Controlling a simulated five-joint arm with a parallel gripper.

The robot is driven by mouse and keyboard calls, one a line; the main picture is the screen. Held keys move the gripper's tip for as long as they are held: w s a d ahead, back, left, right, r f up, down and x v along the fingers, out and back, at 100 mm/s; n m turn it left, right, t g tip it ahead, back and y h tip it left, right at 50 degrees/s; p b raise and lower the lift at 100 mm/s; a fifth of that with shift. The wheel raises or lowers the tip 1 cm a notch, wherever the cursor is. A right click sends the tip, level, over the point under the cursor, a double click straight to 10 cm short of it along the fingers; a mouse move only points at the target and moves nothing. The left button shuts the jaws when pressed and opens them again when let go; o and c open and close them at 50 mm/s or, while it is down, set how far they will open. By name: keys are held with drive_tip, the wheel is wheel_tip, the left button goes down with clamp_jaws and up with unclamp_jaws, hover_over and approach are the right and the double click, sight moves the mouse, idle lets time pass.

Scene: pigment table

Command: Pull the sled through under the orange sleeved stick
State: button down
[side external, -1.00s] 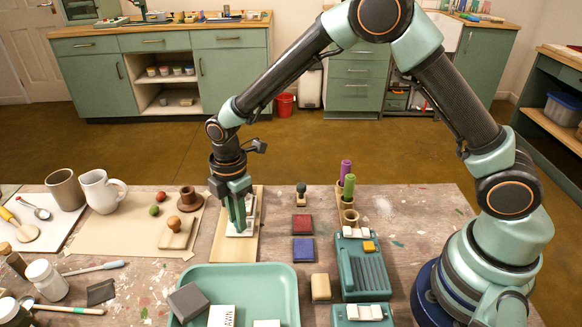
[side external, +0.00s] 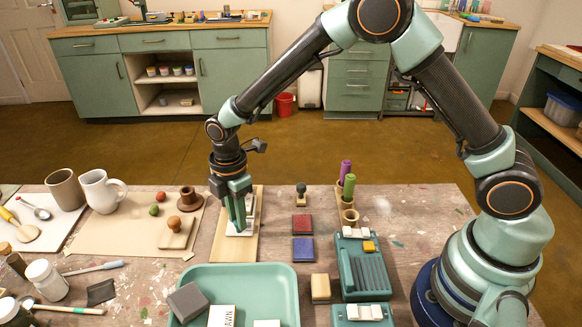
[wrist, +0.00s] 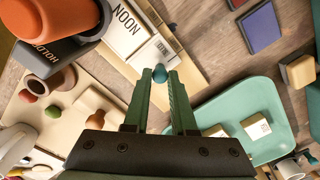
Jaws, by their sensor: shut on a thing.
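My gripper (wrist: 161,78) points down with its two fingers shut on a teal knob (wrist: 161,73). In the side view the white piece (side external: 250,222) lies on a tan board, partly hidden behind my fingers (side external: 241,222). An orange sleeve (wrist: 45,18) above a dark lettered piece (wrist: 66,48) looms at the wrist view's upper left. I cannot make out the orange sleeve in the side view.
The tan board (side external: 226,248) lies under the white piece. A teal tray (side external: 290,290) stands in front. Red (side external: 302,224) and blue (side external: 303,249) pads lie to the right. A brown cup (side external: 188,199) and a wooden knobbed block (side external: 175,236) stand left.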

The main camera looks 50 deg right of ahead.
drive_tip(key=shift+w+d, duration=1.55)
drive_tip(key=c, duration=0.7)
unclamp_jaws()
drive_tip(key=shift+c, duration=0.2)
drive_tip(key=shift+r, duration=0.15)
wheel_tip(320, 180, up, 12)
